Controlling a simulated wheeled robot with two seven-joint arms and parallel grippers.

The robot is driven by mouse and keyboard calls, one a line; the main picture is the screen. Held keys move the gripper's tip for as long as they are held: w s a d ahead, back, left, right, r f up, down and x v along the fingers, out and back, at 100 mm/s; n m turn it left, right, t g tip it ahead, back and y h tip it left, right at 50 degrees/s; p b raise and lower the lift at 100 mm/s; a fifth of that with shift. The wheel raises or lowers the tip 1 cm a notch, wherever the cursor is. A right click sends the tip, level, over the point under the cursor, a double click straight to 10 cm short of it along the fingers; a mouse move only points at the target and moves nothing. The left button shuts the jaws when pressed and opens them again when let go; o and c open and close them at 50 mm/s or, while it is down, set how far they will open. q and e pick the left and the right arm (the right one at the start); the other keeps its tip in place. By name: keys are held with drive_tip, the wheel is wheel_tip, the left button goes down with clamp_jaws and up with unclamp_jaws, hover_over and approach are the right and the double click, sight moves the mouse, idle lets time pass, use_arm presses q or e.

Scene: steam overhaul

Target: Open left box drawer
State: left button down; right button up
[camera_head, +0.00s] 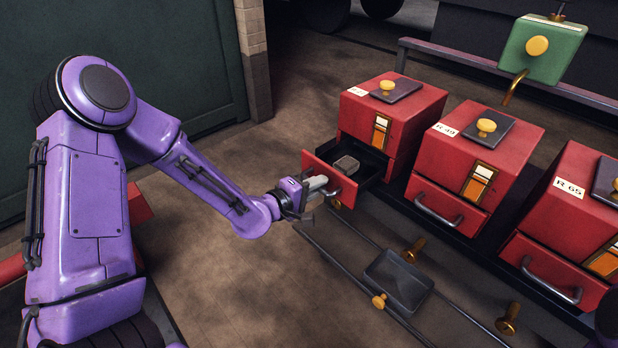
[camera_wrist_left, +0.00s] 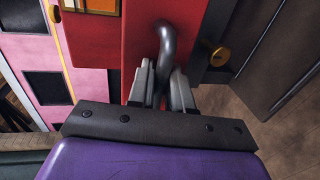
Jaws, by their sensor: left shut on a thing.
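The left red box (camera_head: 401,105) stands on the rack, with a brass knob on its dark lid plate and an orange and white label on its front. Its drawer (camera_head: 336,180) is pulled out toward my left arm. A small grey block (camera_head: 346,165) lies inside the open drawer. My left gripper (camera_head: 318,187) is at the drawer front, shut on its handle. In the left wrist view the dark curved drawer handle (camera_wrist_left: 168,50) sits between the two fingers (camera_wrist_left: 162,88). My right gripper is not in view.
The middle red box (camera_head: 490,145) and right red box (camera_head: 572,215) stand alongside, their drawers shut. A dark tray (camera_head: 398,280) on rails with brass knobs lies below. A green box (camera_head: 543,48) is at top right. Bare floor (camera_head: 230,290) lies below my left arm.

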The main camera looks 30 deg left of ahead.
use_arm(q)
drive_tip(key=c, duration=1.2)
unclamp_jaws()
drive_tip(key=p+v, duration=0.2)
drive_tip(key=v, duration=0.8)
drive_tip(key=shift+s+a, duration=0.15)
drive_tip(key=shift+s, duration=0.05)
